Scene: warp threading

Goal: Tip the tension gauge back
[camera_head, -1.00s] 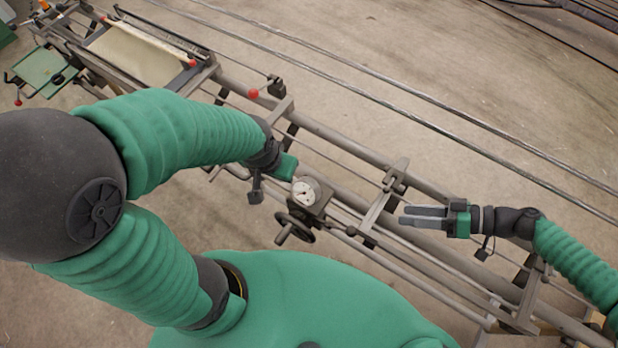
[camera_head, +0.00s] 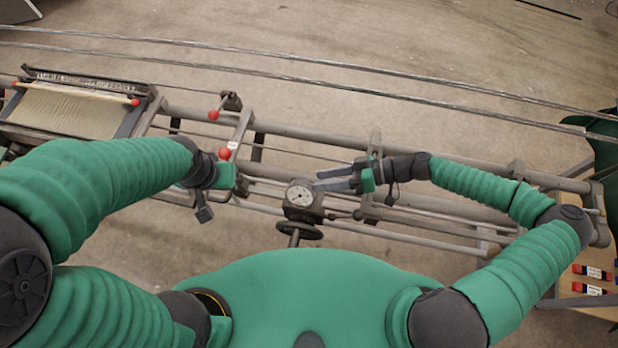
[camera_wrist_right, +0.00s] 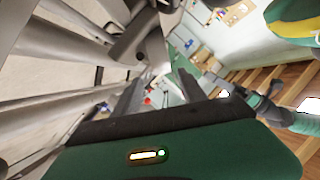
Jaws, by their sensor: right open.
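The tension gauge (camera_head: 300,195) has a round white dial in a grey housing and sits on the frame's rail, in front of my body in the head view. A dark handwheel (camera_head: 298,233) is below it. My right gripper (camera_head: 320,181) is open, with its fingers pointing left just beside the gauge's upper right edge. I cannot tell whether they touch it. In the right wrist view its two fingers (camera_wrist_right: 158,92) stand apart with nothing clearly between them. My left gripper (camera_head: 224,177) is left of the gauge; its fingers are not clear.
The long metal frame (camera_head: 320,136) runs across the head view. Red-knobbed levers (camera_head: 214,115) stand left of the gauge. A panel of pale threads (camera_head: 65,110) is at the far left. A wooden surface with red and blue items (camera_head: 590,290) is at the right. Floor beyond the frame is clear.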

